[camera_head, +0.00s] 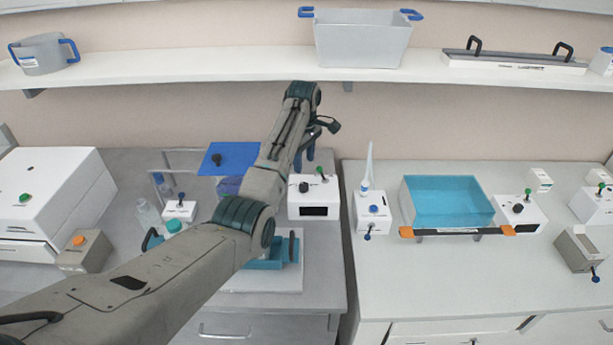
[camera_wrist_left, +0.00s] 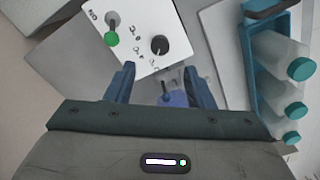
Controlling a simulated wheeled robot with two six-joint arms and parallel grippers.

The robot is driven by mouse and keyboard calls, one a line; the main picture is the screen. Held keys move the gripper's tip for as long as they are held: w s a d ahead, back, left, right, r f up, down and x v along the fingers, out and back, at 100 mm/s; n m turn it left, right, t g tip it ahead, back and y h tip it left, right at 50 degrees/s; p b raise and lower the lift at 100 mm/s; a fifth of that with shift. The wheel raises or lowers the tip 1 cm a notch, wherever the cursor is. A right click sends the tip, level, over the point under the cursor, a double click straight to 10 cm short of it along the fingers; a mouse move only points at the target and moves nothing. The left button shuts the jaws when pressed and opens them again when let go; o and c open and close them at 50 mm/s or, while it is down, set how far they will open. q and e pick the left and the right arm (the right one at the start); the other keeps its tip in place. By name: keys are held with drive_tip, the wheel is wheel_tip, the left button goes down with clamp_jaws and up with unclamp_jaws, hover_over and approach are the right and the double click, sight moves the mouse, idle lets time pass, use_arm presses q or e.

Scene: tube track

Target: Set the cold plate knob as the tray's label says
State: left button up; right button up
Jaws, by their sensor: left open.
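A white control box (camera_head: 314,197) with a black knob (camera_head: 303,187), a green-tipped lever and a dark display stands on the left counter. In the left wrist view the box shows from above with its black knob (camera_wrist_left: 160,45) and green lever (camera_wrist_left: 112,38). My left gripper (camera_head: 308,152) is open and empty above and behind this box; its fingers (camera_wrist_left: 163,78) frame no knob. A teal rack of capped tubes (camera_wrist_left: 262,85) stands beside the box, partly hidden by my arm in the head view. I cannot read any tray label. My right gripper is out of view.
A blue lid (camera_head: 228,158) is left of the gripper. On the right counter are a teal tub (camera_head: 447,202), another knob box (camera_head: 518,212) and an orange-handled bar (camera_head: 460,232). A shelf (camera_head: 200,66) runs above. The right counter's front is clear.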

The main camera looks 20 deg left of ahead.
sight(304, 185)
use_arm(q)
drive_tip(key=f, duration=0.2)
drive_tip(key=f+p, duration=0.1)
drive_tip(key=shift+s, duration=0.25)
drive_tip(key=f, duration=0.1)
drive_tip(key=f+p, duration=0.1)
drive_tip(key=f, duration=0.3)
drive_tip(key=shift+w+f, duration=0.2)
drive_tip(key=shift+w, duration=0.1)
drive_tip(key=shift+s+f, duration=0.1)
drive_tip(key=shift+f, duration=0.25)
drive_tip(key=shift+c, duration=0.5)
drive_tip(key=c, duration=0.9)
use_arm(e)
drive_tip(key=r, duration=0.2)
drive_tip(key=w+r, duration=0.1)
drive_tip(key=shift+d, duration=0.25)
